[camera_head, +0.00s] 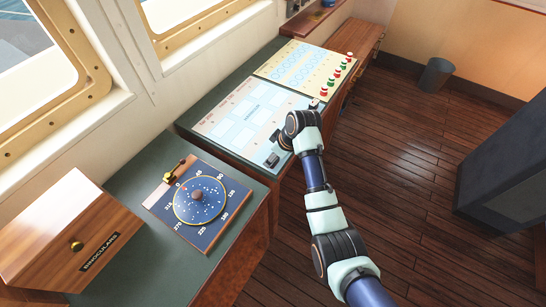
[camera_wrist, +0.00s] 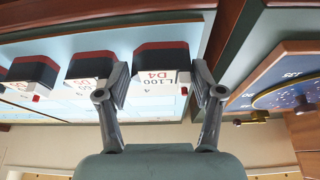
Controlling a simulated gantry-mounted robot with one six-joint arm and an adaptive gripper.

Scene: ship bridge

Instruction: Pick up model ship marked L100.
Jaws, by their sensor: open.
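In the wrist view, the model ship marked L100 (camera_wrist: 162,60) has a dark red and black hull and a white label reading "L100 D4". My gripper (camera_wrist: 160,80) is open, with one finger on each side of this ship in the picture. I cannot tell whether the ship is between the fingertips or just beyond them; no contact is clear. Two similar ships, a middle one (camera_wrist: 91,64) and a far-left one (camera_wrist: 32,72), stand in a row to its left. In the head view, my gripper (camera_head: 281,140) is over the near end of the light blue chart panel, and my wrist hides part of it.
The light blue panel (camera_head: 245,117) lies on the green console. A cream panel with red and green knobs (camera_head: 337,79) lies beyond. A round dial board (camera_head: 200,200) and a wooden binoculars box (camera_head: 70,235) stand on the nearer console.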

